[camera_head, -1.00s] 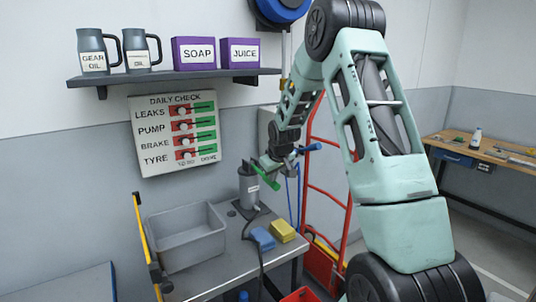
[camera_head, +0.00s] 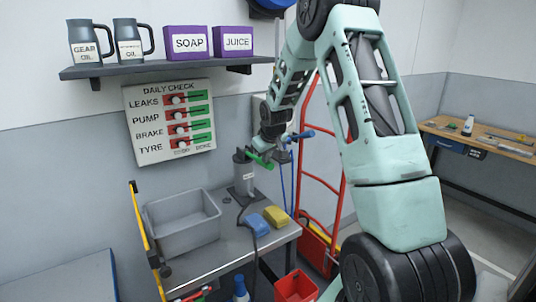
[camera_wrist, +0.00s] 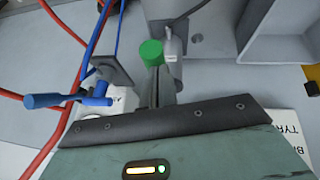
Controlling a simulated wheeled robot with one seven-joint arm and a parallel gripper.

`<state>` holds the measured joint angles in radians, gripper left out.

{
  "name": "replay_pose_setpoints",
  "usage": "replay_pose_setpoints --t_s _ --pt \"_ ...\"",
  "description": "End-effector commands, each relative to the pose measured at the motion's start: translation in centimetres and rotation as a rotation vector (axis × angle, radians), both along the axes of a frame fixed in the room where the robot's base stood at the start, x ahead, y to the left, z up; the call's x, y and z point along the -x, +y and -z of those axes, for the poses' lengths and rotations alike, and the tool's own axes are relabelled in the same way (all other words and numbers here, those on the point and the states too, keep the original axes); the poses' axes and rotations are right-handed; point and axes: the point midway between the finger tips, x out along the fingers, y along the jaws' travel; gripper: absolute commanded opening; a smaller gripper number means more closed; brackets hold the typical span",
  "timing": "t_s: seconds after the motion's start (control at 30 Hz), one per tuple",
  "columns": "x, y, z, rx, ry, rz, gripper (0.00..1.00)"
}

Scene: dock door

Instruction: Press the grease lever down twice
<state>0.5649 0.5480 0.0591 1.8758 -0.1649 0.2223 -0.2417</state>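The grease pump, a grey canister (camera_head: 244,180), stands at the back of the bench. Its lever has a green handle (camera_head: 263,161) that slopes down to the right from the pump's top. My gripper (camera_head: 260,147) is right at the lever, just above the green handle; whether they touch is unclear. In the wrist view the round green handle end (camera_wrist: 151,52) shows just beyond my fingers (camera_wrist: 166,88), which look closed together in the middle. The pump body is mostly hidden there. A separate blue lever (camera_wrist: 58,100) lies to the left in the wrist view.
A grey bin (camera_head: 183,237), a blue sponge (camera_head: 254,225) and a yellow sponge (camera_head: 276,216) are on the bench (camera_head: 217,255). A red hand truck (camera_head: 325,190) stands just right. The check board (camera_head: 150,150) and shelf (camera_head: 170,67) are on the wall behind.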

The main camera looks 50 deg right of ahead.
Motion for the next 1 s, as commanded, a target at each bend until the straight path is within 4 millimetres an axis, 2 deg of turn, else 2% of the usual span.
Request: replay_pose_setpoints --t_s 0.03,0.3,0.5,0.7,1.0 --pt "0.2 0.3 -1.3 0.002 -0.003 -0.001 0.00" --pt "4.1 1.9 -4.6 0.004 -0.010 0.002 0.00" --pt "6.1 2.8 -6.4 0.004 -0.011 0.000 0.00" --pt "6.8 3.2 -7.1 0.005 -0.008 -0.002 0.00" --pt "6.8 3.2 -7.2 0.005 -0.009 -0.002 0.00"
